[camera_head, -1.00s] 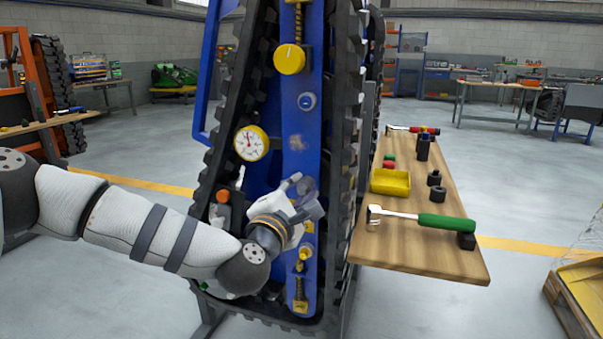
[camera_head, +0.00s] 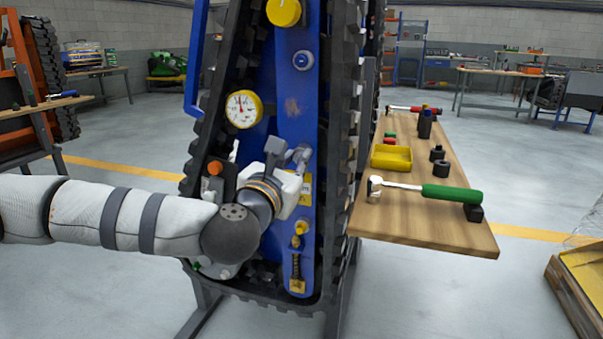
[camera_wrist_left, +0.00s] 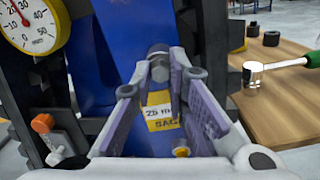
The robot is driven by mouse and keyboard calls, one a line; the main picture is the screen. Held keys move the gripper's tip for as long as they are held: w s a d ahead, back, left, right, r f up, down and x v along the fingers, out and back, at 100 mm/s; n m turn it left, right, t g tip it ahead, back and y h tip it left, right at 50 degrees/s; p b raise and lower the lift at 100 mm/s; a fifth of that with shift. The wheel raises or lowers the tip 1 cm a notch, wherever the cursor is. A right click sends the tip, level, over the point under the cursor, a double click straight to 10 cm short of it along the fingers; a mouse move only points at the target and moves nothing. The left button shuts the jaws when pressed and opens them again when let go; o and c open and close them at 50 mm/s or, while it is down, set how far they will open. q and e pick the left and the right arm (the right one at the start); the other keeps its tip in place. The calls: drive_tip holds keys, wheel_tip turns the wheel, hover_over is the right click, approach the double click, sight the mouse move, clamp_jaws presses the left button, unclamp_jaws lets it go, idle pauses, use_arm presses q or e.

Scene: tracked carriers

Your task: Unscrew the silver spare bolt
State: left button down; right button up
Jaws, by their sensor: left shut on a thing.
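The silver spare bolt (camera_wrist_left: 158,62) shows as a grey bolt head on the blue plate of the tracked carrier (camera_head: 293,85). My left gripper (camera_head: 290,153) reaches it from the left, below and right of the dial gauge. In the left wrist view the fingertips (camera_wrist_left: 160,70) close around the bolt head from both sides. The bolt's shaft is hidden behind its head and the fingers. A yellow label reading 25 mm SAG (camera_wrist_left: 162,115) lies just below. My right gripper is not in view.
A dial gauge (camera_head: 243,108), an orange knob (camera_head: 215,168) and a yellow-headed bolt (camera_head: 300,228) are close to my gripper. Black track runs along both sides. A wooden shelf (camera_head: 420,235) at right holds a green-handled hammer (camera_head: 450,194), a yellow tray (camera_head: 391,157) and black sockets.

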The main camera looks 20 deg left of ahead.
use_arm(q)
drive_tip(key=n+b, duration=0.6)
drive_tip(key=n, duration=0.4)
drive_tip(key=n+b, duration=0.6)
drive_tip(key=n, duration=0.3)
drive_tip(key=shift+n, duration=0.3)
drive_tip(key=c, duration=1.7)
unclamp_jaws()
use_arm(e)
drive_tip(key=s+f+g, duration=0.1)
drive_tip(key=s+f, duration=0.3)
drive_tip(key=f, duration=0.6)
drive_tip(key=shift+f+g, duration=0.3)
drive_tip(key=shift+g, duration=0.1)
